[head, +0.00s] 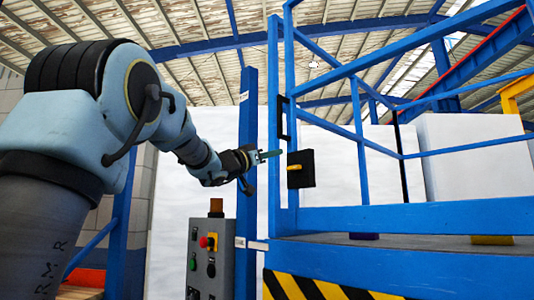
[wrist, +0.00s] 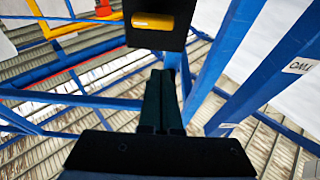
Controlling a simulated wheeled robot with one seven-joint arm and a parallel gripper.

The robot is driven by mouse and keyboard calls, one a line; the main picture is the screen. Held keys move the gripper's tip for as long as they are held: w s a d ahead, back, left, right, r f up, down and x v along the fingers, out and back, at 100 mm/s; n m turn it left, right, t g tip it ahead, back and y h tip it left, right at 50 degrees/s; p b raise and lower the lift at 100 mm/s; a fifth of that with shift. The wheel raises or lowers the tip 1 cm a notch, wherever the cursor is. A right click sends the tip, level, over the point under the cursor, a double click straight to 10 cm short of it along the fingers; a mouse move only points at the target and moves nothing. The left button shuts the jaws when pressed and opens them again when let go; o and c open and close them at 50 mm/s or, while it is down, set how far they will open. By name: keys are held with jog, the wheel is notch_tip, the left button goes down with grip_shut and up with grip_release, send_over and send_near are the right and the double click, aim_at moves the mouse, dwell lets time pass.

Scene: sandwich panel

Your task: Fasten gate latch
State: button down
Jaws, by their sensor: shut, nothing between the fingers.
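The latch is a black box (head: 301,168) with a yellow bolt or handle (head: 294,167), mounted on the blue gate frame (head: 273,210). In the wrist view the black box (wrist: 175,40) and its yellow handle (wrist: 153,21) show at the top, beyond the fingertips. My gripper (head: 279,153) points right toward the latch and appears close beside the gate upright. Its teal fingers (wrist: 162,73) are together with nothing between them. They look apart from the yellow handle. Whether they touch the box or frame, I cannot tell.
A separate blue post (head: 247,150) stands left of the gate upright. A black vertical pull handle (head: 283,118) sits above the latch. A grey control box (head: 210,258) with buttons stands below my arm. Blue rails and a platform with a striped edge (head: 320,288) lie to the right.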

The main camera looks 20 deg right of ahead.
aim_at(296, 169)
jog(key=d, duration=0.1)
jog(key=w+d+f+p, duration=0.1)
jog(key=d, duration=0.2)
jog(key=shift+w+d+f+p, duration=0.15)
jog(key=shift+w+f+p, duration=0.15)
jog(key=shift+f, duration=0.45)
